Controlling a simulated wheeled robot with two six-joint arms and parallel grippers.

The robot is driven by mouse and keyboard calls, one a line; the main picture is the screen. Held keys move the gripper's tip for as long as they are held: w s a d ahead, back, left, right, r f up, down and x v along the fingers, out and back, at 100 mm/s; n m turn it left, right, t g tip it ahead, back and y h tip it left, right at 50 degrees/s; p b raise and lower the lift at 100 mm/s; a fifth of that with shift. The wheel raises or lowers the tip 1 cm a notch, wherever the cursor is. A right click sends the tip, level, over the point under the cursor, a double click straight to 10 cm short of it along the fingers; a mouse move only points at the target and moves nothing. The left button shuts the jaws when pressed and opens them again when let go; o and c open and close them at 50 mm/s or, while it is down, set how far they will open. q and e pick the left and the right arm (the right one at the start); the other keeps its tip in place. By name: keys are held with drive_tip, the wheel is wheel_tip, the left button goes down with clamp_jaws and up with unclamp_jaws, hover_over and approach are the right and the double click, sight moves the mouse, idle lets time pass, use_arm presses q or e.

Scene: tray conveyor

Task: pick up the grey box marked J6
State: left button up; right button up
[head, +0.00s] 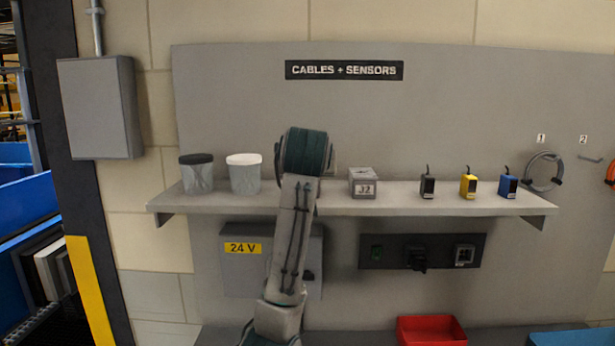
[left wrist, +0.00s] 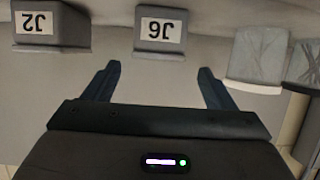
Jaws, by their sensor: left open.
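The grey box marked J6 (left wrist: 160,32) sits on the shelf (head: 445,205) and shows in the left wrist view, its label upside down there. In the head view my arm's teal wrist hides nearly all of it. My left gripper (left wrist: 158,86) is open and empty. Its two fingers point toward the J6 box, which lies between their directions and a little beyond the tips, apart from them. A similar grey box marked J2 (head: 363,184) stands on the shelf to the right; it also shows in the left wrist view (left wrist: 50,12). My right gripper is out of view.
Two jars, one black-lidded (head: 196,174) and one white-lidded (head: 244,174), stand left of my arm. Black (head: 427,187), yellow (head: 467,187) and blue (head: 508,187) sensors stand further right. Below are a 24 V cabinet (head: 240,275) and a red bin (head: 430,331).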

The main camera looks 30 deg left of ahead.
use_arm(q)
drive_tip(key=shift+w+a+f, duration=0.2)
drive_tip(key=shift+w+a, duration=0.15)
drive_tip(key=shift+w, duration=0.05)
drive_tip(key=p+x, duration=0.2)
drive_tip(key=x, duration=0.1)
drive_tip(key=p+x, duration=0.1)
drive_tip(key=shift+w+d+f+p, duration=0.15)
drive_tip(key=shift+d+f+p, duration=0.05)
drive_tip(key=shift+f+p, duration=0.2)
drive_tip(key=shift+w+a+f, duration=0.3)
drive_tip(key=shift+w+a, duration=0.05)
drive_tip(key=shift+w, duration=0.05)
drive_tip(key=shift+f, duration=0.1)
drive_tip(key=shift+c, duration=0.5)
drive_tip(key=c, duration=1)
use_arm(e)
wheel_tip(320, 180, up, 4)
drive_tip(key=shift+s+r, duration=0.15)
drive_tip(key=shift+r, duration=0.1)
